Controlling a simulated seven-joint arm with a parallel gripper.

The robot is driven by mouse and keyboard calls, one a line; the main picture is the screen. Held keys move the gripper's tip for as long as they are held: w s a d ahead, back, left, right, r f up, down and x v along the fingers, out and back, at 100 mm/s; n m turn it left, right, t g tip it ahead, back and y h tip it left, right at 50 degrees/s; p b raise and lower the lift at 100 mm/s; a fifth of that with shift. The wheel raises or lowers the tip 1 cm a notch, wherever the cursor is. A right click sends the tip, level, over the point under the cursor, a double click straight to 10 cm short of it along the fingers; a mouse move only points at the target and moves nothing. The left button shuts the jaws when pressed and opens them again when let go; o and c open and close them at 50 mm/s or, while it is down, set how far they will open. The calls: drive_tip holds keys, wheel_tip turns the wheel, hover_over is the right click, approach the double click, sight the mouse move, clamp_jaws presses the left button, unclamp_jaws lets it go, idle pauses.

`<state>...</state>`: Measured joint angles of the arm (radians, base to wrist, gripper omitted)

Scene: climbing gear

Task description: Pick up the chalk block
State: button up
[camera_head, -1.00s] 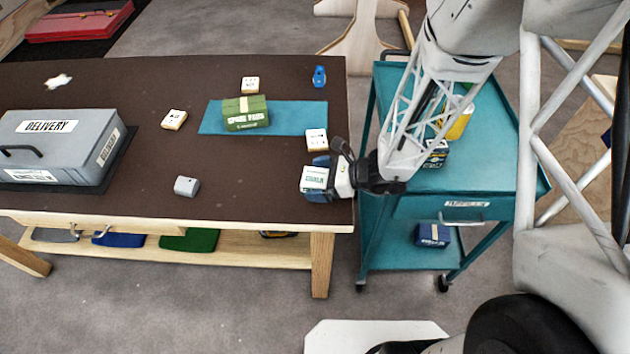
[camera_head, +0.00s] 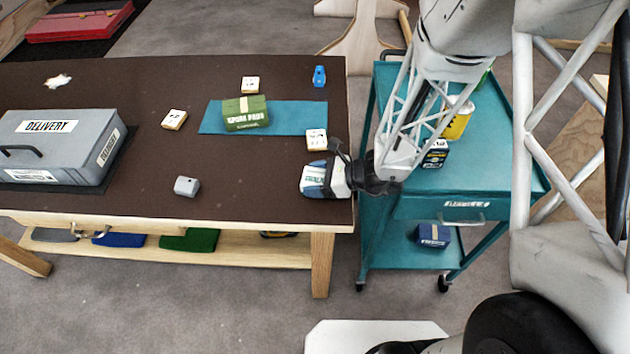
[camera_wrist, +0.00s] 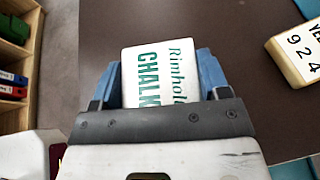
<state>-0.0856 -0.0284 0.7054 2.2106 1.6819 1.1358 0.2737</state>
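The chalk block (camera_wrist: 158,75) is white with green "CHALK" lettering. In the wrist view it lies between the two blue fingers of my gripper (camera_wrist: 160,80), with no clear gap on either side. Its near end is hidden by the gripper's dark crossbar. In the head view my gripper (camera_head: 313,180) is low at the right front edge of the brown table. A finger covers part of the chalk block (camera_head: 315,171) there. I cannot tell whether the fingers press on it or whether it touches the table.
A white-and-tan block (camera_head: 316,139) sits just behind my gripper. A green pad box (camera_head: 245,114) stands on a teal mat (camera_head: 290,115). A grey delivery case (camera_head: 60,145) fills the table's left. A teal cart (camera_head: 490,185) stands close on the right.

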sight(315, 177)
drive_tip(key=c, duration=0.4)
drive_tip(key=shift+o, duration=0.2)
drive_tip(key=shift+r, duration=0.1)
drive_tip(key=shift+r, duration=1.65)
drive_tip(key=s+d, duration=0.3)
drive_tip(key=s, duration=0.4)
drive_tip(key=s+d+r, duration=0.1)
drive_tip(key=s+d, duration=0.2)
drive_tip(key=s, duration=0.4)
drive_tip(key=shift+s+r, duration=0.25)
drive_tip(key=shift+s, duration=0.15)
